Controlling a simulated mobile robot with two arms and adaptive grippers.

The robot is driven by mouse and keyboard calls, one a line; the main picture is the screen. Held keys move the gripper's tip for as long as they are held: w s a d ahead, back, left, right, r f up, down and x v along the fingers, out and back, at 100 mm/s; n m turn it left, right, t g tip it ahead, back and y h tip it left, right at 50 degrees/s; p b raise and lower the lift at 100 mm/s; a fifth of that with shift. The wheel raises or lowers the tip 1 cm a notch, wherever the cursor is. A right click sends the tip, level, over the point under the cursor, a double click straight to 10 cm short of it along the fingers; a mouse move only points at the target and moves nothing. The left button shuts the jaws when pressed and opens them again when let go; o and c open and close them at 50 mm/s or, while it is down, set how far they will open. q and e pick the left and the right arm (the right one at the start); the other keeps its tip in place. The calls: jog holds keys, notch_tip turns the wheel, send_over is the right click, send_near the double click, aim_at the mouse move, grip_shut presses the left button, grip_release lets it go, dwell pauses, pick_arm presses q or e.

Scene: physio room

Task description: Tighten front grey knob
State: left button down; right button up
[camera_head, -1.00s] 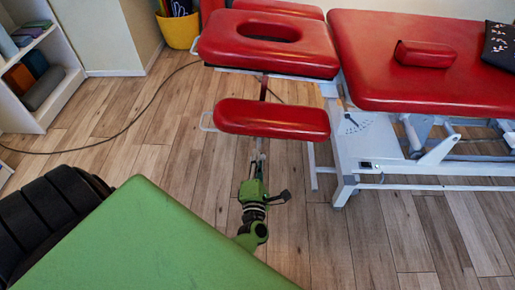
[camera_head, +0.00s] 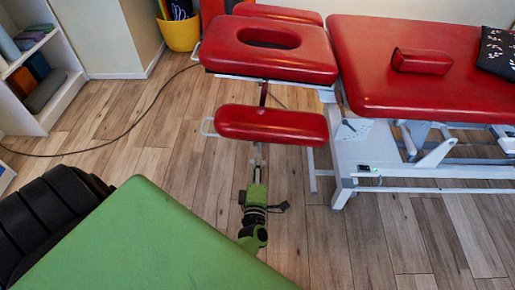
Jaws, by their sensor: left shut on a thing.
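The red treatment table has a low front arm pad (camera_head: 271,125) below the red face cushion (camera_head: 268,47). A thin metal post (camera_head: 258,158) comes down under the pad. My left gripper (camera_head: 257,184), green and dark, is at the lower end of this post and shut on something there. The front grey knob is not distinctly visible; the gripper covers the spot at the post's end. My right gripper is not in view.
The table's white frame (camera_head: 343,185) and leg stand to the right of the gripper. A dark cable (camera_head: 112,143) runs over the wooden floor. A white shelf (camera_head: 62,95) and yellow bin (camera_head: 180,34) are further back. The floor around the gripper is clear.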

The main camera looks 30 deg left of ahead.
pick_arm(q)
jog(key=shift+f, duration=0.1)
jog(key=c, duration=2.1)
grip_release()
